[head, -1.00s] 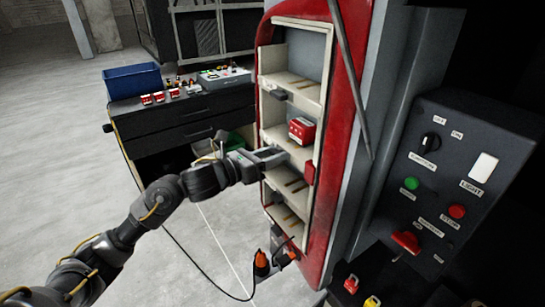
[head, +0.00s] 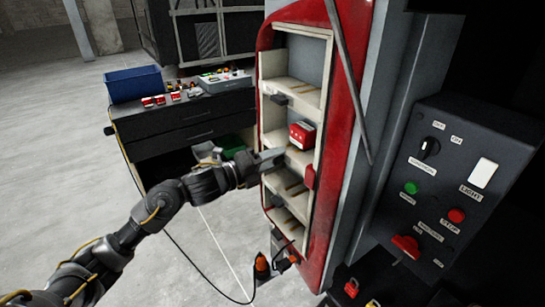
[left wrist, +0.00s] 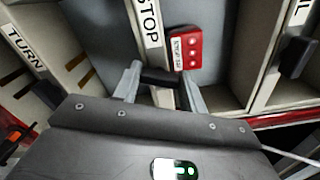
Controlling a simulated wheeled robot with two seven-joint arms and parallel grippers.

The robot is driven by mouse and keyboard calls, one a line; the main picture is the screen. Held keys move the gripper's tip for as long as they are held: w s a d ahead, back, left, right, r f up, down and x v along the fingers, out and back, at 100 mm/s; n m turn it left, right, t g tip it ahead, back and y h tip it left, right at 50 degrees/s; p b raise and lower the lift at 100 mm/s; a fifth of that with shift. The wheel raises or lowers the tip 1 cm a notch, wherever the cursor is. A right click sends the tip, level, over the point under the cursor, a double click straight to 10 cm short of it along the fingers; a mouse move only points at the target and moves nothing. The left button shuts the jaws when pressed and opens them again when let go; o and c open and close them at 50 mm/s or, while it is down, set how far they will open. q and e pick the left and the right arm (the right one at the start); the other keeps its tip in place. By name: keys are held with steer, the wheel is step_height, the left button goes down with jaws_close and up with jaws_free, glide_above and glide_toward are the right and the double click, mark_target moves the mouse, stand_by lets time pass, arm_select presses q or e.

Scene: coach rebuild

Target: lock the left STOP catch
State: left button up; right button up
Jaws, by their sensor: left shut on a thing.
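My left gripper (head: 272,157) reaches into the open red-rimmed lamp housing (head: 319,220) in the head view. In the left wrist view, the fingers of my left gripper (left wrist: 162,88) are closed on the dark STOP catch (left wrist: 160,76), at the edge of the divider under the STOP label (left wrist: 149,22). A red lamp block (left wrist: 186,48) with a small label sits just beyond the fingers; it also shows in the head view (head: 302,134). The fingers hide part of the catch, so its exact angle is hard to tell. My right gripper is out of view.
Another dark catch (left wrist: 297,57) sits on the right divider, and a TURN label (left wrist: 22,46) marks the left one. A control panel (head: 450,180) stands right of the housing. A drawer cabinet (head: 185,125) with a blue bin (head: 133,83) stands at left.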

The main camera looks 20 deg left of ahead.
arm_select(q)
steer(key=shift+n+p, duration=0.9)
steer(key=shift+n, duration=1.4)
steer(key=o, duration=1)
steer(key=shift+f, duration=0.1)
steer(key=b+v, duration=0.3)
steer(key=v, duration=0.8)
steer(key=shift+b, duration=0.4)
